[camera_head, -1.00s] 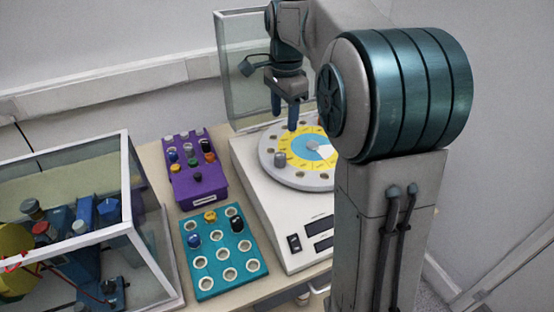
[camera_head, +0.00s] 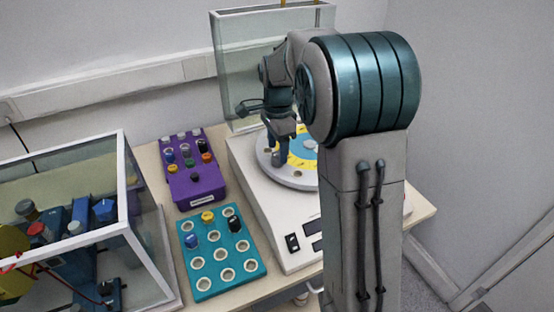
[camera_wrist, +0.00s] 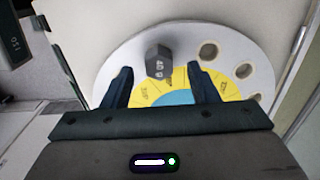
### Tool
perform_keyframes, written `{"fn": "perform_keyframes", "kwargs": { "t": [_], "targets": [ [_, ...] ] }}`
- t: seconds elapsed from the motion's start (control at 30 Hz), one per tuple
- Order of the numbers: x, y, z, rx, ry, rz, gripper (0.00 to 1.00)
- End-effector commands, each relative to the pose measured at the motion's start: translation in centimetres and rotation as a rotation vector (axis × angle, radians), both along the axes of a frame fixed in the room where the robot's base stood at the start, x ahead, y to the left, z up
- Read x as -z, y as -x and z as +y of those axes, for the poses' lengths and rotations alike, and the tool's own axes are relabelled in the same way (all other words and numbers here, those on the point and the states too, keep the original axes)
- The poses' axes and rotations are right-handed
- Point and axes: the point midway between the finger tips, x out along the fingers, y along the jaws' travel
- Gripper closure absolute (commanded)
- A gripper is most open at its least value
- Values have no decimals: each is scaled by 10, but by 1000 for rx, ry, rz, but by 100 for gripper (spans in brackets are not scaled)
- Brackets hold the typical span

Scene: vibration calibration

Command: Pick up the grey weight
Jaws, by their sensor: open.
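The grey weight (camera_wrist: 158,62) stands on the rim of the round disc (camera_wrist: 122,52), beside the yellow and blue dial, in the wrist view. Its top carries a marking that looks like "40 g". My gripper (camera_wrist: 160,85) is open, with one dark finger on each side of the view. The weight shows between and slightly beyond the fingertips, and I cannot tell that either finger touches it. In the head view my gripper (camera_head: 278,160) is over the left part of the disc (camera_head: 297,182), and it hides the weight there.
A teal tray (camera_head: 205,268) with round holes holds several coloured weights. A purple block (camera_head: 208,186) with more weights stands behind it. A glass-walled box (camera_head: 150,235) is at the left. A glass panel (camera_head: 232,60) rises behind the white machine (camera_head: 262,225).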

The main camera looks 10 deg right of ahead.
Motion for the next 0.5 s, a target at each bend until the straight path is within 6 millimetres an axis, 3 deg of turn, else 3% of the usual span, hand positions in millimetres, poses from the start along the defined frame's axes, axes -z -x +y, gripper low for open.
{"fn": "perform_keyframes", "kwargs": {
  "t": [0.2, 0.47, 0.5],
  "targets": [
    [27, 2, 1, 0, 0, 2, 46],
    [30, 1, 1, 0, 0, -1, 46],
    [30, 1, 1, 0, 0, -1, 55]
  ]
}}
